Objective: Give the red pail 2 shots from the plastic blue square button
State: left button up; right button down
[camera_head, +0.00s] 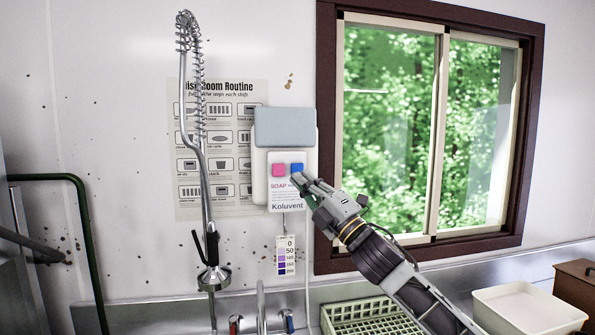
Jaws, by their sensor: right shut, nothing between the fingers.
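The blue square button (297,168) is on the front of a white soap dispenser (258,180) on the wall, to the right of a pink square button (278,170). My right gripper (298,178) is shut and empty, with its fingertips at the lower edge of the blue button. I cannot tell whether they touch it. The upper part of the blue button shows above the fingertips. No red pail is in view. My left gripper is not in view.
A spring-hose sprayer (205,190) hangs left of the dispenser. Below are a tap (261,305), a pale green rack (345,312) and a cream tub (527,306), with a brown box (575,285) at far right. A test-strip chart (286,255) hangs under the dispenser.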

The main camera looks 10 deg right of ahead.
aim_at(297, 169)
jog(key=shift+w, duration=0.15)
jog(key=w+p, duration=0.1)
jog(key=w, duration=0.7)
jog(key=shift+w+p, duration=0.3)
jog(key=shift+w+p, duration=0.3)
jog(key=shift+w, duration=0.9)
dwell(3.5)
jog(key=shift+s, duration=1.15)
jog(key=shift+w, duration=0.3)
dwell(0.5)
